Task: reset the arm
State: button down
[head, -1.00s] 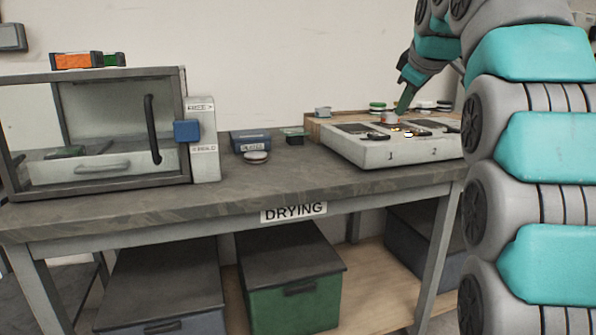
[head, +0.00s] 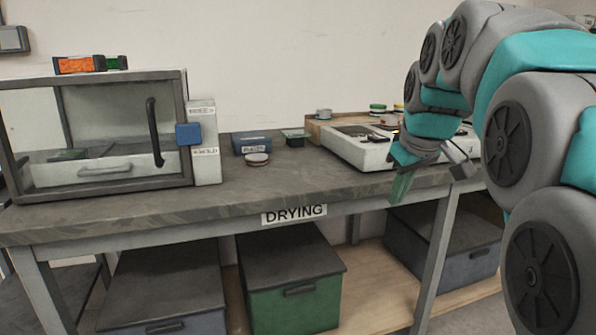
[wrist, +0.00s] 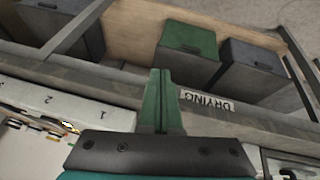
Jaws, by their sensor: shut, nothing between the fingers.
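My gripper (head: 399,190) is shut and empty, with its green fingers pointing down at the front edge of the workbench (head: 130,208), right of the DRYING label. My arm is folded at the right of the head view. In the wrist view my gripper (wrist: 162,76) shows its green fingers together, over the bench's front edge. Behind my gripper in the head view stands the white panel box (head: 350,152), partly hidden by my arm. The panel box also shows at the left of the wrist view (wrist: 62,105).
A glass-fronted cabinet (head: 95,198) with a dark handle and a blue block (head: 188,134) on its side stands at the left. A blue box (head: 252,145) and a round lidded dish (head: 257,159) sit mid-bench. Green (head: 292,293) and grey-blue bins (head: 468,262) stand on the shelf below.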

jog(key=s+a+f+m+g, duration=0.1)
jog(key=s+f+m+g, duration=0.1)
jog(key=s+f, duration=1)
jog(key=s+a+f+m+g+p, duration=0.1)
jog(key=s+f+g, duration=0.3)
jog(key=s+f, duration=0.9)
jog(key=s+a+m, duration=0.1)
jog(key=s, duration=0.6)
jog(key=shift+s+a+m+g, duration=0.25)
jog(key=shift+s+m+g, duration=0.1)
jog(key=shift+m+g, duration=0.05)
